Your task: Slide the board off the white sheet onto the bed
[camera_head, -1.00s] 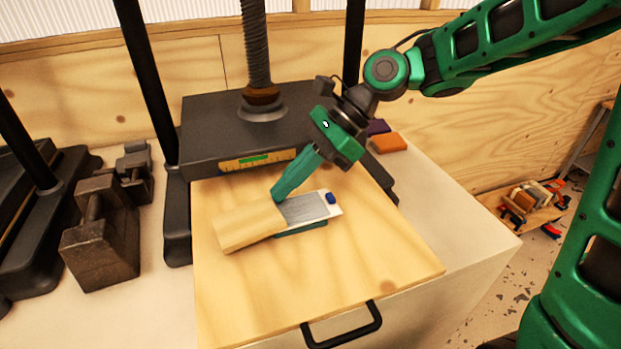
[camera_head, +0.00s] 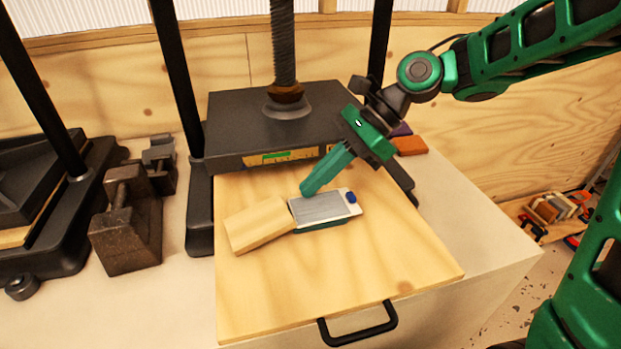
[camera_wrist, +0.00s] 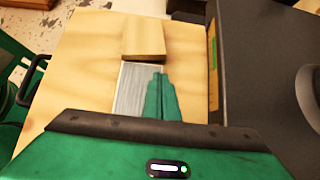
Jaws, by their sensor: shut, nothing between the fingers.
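The board (camera_head: 262,224) is a pale wooden block lying at an angle on the left part of the wooden bed (camera_head: 330,285). Its right end is at the left edge of a grey panel (camera_head: 320,207). The white sheet (camera_head: 351,197) shows as a strip with a blue spot at the panel's right end, with a green edge below. In the wrist view, the board (camera_wrist: 144,37) lies just beyond the grey panel. My gripper (camera_head: 306,192) is shut and empty, its green fingertips at the panel's far edge, close to the board. Contact cannot be told.
A dark press plate (camera_head: 270,125) with a screw and posts stands behind the bed. Iron weights (camera_head: 128,220) stand to the left. An orange block (camera_head: 410,146) lies at the right. A black handle (camera_head: 358,325) is on the bed's front. The bed's front is clear.

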